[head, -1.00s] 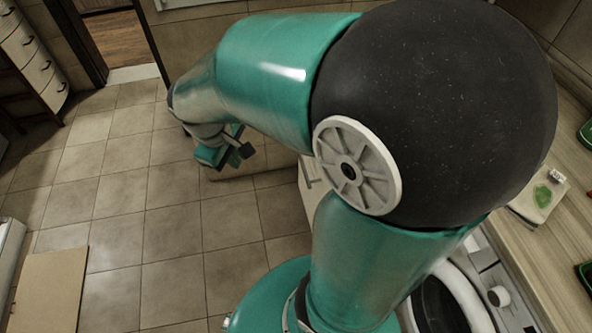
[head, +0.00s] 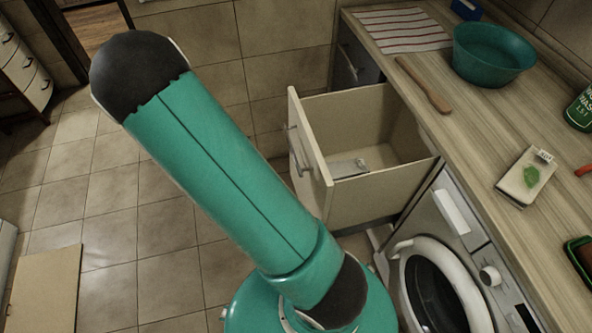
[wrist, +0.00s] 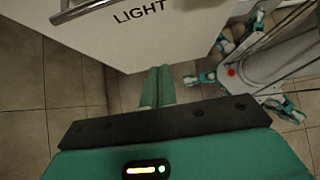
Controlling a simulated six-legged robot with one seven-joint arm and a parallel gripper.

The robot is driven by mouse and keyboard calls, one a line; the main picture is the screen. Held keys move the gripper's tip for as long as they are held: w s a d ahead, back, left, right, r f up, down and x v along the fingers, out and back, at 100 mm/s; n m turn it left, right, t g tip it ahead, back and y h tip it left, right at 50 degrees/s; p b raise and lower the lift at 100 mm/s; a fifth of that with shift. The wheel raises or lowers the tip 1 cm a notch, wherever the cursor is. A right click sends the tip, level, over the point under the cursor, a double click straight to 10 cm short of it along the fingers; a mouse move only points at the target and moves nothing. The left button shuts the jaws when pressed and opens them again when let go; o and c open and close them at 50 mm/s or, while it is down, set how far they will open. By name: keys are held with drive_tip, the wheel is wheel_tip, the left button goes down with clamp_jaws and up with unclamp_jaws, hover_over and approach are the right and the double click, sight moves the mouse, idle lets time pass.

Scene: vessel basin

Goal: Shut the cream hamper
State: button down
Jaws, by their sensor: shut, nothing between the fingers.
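The cream hamper (head: 365,203) is a drawer-like bin pulled far out from under the worktop, open at the top. In the wrist view the front panel (wrist: 170,40) fills the top, lettered "LIGHT", with part of the handle (wrist: 85,10). My gripper (wrist: 158,72) is shut and empty, its green fingers by the panel's lower edge; I cannot tell whether they touch. In the head view my gripper is hidden.
A washing machine (head: 455,260) stands right of the hamper. Tiled floor (head: 110,200) is clear at left.

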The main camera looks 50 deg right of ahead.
approach(305, 174)
wheel_tip(305, 174, down, 4)
drive_tip(key=s+d, duration=0.1)
drive_tip(key=d, duration=0.1)
drive_tip(key=shift+s+d, duration=0.3)
drive_tip(key=shift+s, duration=0.05)
drive_tip(key=shift+s+d, duration=0.2)
drive_tip(key=shift+d, duration=0.2)
drive_tip(key=shift+d, duration=0.1)
